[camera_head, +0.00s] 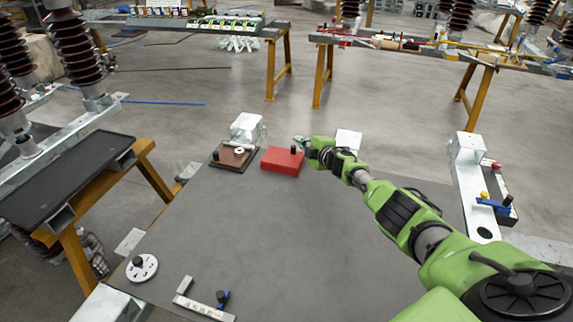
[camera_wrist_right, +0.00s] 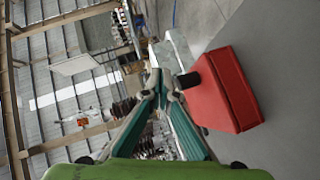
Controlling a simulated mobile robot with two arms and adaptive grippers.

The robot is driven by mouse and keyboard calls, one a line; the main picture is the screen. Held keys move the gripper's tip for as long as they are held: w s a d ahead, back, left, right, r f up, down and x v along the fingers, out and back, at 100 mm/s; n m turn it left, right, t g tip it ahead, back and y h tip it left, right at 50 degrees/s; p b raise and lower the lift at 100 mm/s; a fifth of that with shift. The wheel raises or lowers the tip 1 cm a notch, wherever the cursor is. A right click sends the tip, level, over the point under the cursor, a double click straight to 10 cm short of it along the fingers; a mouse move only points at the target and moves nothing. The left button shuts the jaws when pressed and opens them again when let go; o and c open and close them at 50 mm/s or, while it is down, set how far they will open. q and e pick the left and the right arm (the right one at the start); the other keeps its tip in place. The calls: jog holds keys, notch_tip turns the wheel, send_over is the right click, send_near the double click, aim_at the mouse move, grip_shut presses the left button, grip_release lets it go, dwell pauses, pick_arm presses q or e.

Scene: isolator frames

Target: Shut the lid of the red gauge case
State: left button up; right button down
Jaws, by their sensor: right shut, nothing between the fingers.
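The red gauge case (camera_head: 282,162) sits near the far edge of the grey table. It shows as a closed-looking red block, with a black knob (camera_head: 293,149) at its far right part. In the right wrist view the red case (camera_wrist_right: 228,92) is on the right, with its lid looking flat on the body along a seam. My right gripper (camera_head: 303,142) is shut and empty, just beyond and right of the case. In the wrist view its fingertips (camera_wrist_right: 164,88) are together beside the black knob, and I cannot tell whether they touch it. My left gripper is not in view.
A brown board with a black knob (camera_head: 234,156) lies left of the case. White blocks (camera_head: 247,127) stand behind. A white disc (camera_head: 142,268) and an angled white bracket (camera_head: 203,305) lie at the near left. The table's middle (camera_head: 280,240) is clear.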

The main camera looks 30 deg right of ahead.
dwell(0.3)
jog(key=shift+r+p, duration=0.5)
jog(key=shift+r, duration=0.05)
jog(key=s+d+r+p, duration=0.4)
jog(key=s+r+p, duration=0.1)
jog(key=r, duration=0.5)
jog(key=shift+s+d+p, duration=0.15)
jog(key=shift+d+p, duration=0.2)
jog(key=shift+p, duration=0.55)
